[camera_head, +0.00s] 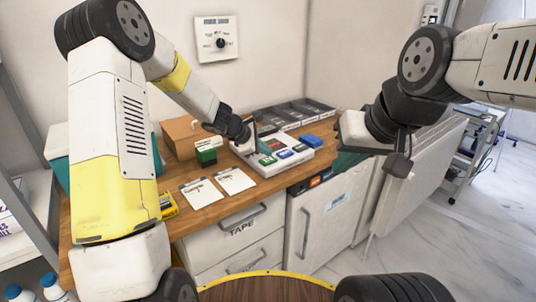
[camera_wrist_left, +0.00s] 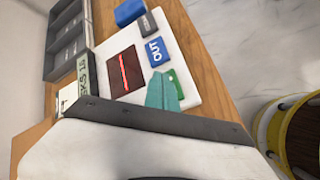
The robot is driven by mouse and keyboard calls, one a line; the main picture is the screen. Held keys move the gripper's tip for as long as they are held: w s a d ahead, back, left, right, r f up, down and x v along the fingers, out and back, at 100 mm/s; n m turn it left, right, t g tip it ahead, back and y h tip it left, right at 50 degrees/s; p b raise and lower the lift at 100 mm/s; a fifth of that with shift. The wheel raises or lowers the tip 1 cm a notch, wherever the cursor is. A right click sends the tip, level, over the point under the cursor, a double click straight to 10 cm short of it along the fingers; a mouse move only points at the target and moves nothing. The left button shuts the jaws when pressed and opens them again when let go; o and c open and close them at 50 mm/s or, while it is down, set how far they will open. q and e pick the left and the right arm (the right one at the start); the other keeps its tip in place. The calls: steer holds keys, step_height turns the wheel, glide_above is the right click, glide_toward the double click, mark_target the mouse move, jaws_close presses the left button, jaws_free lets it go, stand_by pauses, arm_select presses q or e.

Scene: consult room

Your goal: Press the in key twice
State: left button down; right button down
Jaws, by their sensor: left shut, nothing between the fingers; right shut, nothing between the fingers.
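A white key panel (camera_head: 262,168) lies on the wooden counter, with a green key (camera_head: 268,160), a blue key (camera_head: 284,154) and a grey key (camera_head: 300,148) in a row. My left gripper (camera_head: 254,147) is shut and empty, low over the panel beside the green key. In the left wrist view its teal fingertips (camera_wrist_left: 165,92) partly cover the green key (camera_wrist_left: 177,85); I cannot tell whether they touch it. The blue key's lettering (camera_wrist_left: 154,51) shows sideways; the green key's lettering is hidden. My right gripper (camera_head: 346,159) is shut and empty, off to the right by the counter's edge.
A dark window with a red line (camera_wrist_left: 125,72) sits on the panel. A blue block (camera_head: 311,141) stands behind the keys, and a grey compartment tray (camera_head: 290,114) further back. Two paper cards (camera_head: 235,180), a green box (camera_head: 206,156) and a cardboard box (camera_head: 180,135) lie left.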

mark_target(265, 161)
arm_select(q)
steer(key=shift+r, duration=2.45)
steer(key=shift+s+r, duration=0.15)
steer(key=shift+r, duration=0.1)
steer(key=s+a+r+m+y, duration=0.1)
steer(key=s+a+r+m, duration=0.1)
steer(key=s+r+m, duration=0.55)
steer(key=s+a+r+m, duration=0.3)
steer(key=s+r, duration=0.2)
steer(key=s, duration=0.5)
steer(key=s+a+m+y, duration=0.1)
steer(key=s+a+m, duration=0.2)
steer(key=s, duration=0.5)
steer(key=s+a+m+y, duration=0.2)
steer(key=s+a+m, duration=0.2)
steer(key=s, duration=0.5)
steer(key=shift+s+a+r+y, duration=0.2)
steer(key=shift+a+y, duration=0.1)
steer(key=shift+a, duration=0.4)
steer(key=shift+m, duration=0.25)
